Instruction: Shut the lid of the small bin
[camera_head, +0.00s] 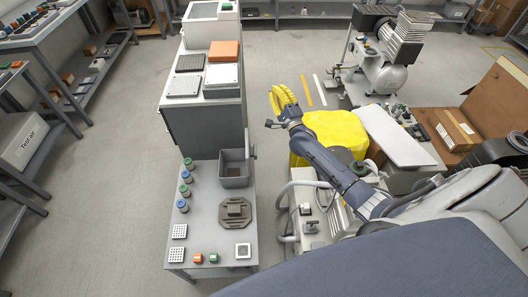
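The small bin (236,181) is a grey open-topped box on the light grey workbench. Its lid (251,144) appears to be the thin grey panel standing raised at the bin's right rim, seen nearly edge-on. My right gripper (277,98), with yellow fingers, is up and to the right of the bin, beyond the bench's right edge and clear of the lid. Its fingers lie close together in this view, so their opening is unclear. Nothing shows in them. My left gripper is not in view.
A dark brown fixture (236,212) sits in front of the bin. Several capped blue and green cylinders (184,191) line the bench's left side. A taller grey cabinet (203,124) stands behind the bin. A yellow-covered object (335,132) lies beneath my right arm.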

